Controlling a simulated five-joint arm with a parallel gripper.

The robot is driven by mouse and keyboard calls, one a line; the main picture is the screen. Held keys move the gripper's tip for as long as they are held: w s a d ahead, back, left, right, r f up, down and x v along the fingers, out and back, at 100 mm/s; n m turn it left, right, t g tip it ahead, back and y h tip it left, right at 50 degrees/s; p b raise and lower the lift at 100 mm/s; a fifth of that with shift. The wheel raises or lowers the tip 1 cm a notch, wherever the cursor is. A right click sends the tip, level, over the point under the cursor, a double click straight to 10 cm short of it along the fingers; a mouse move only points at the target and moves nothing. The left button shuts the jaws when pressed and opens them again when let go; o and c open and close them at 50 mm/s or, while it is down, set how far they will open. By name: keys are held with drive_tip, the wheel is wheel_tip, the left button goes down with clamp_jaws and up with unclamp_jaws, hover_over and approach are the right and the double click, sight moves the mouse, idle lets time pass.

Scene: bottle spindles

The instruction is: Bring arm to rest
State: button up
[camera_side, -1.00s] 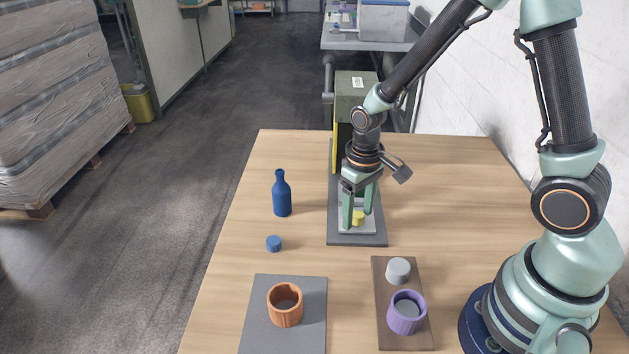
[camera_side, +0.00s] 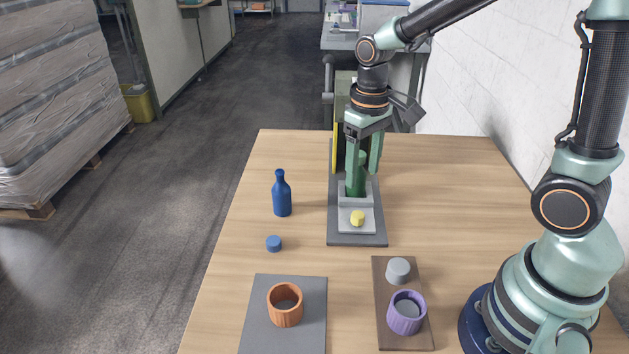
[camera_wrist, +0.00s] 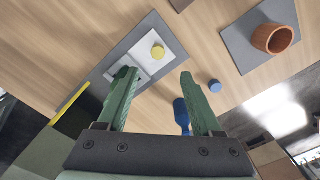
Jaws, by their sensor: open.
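My gripper (camera_side: 363,172) is open above the dark base plate (camera_side: 358,240) at the far middle of the table. A dark green bottle (camera_side: 356,182) stands on the light grey fixture (camera_side: 343,226) close to the fingers; the fingers partly hide it, and I cannot tell whether they touch it.
A machine with a yellow edge (camera_side: 335,135) stands behind the gripper. A blue bottle (camera_side: 282,194) and a blue cap (camera_side: 273,243) stand left. An orange cup (camera_side: 285,306) is front left; a purple cup (camera_side: 406,314) and grey cap (camera_side: 398,269) are front right. The table's right side is clear.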

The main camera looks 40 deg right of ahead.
drive_tip(key=shift+r, duration=0.5)
drive_tip(key=s+r+t, duration=0.5)
drive_tip(key=s+r, duration=0.1)
drive_tip(key=r, duration=0.3)
drive_tip(key=shift+d+r+t, duration=0.15)
drive_tip(key=shift+d+t, duration=0.15)
drive_tip(key=shift+d, duration=0.05)
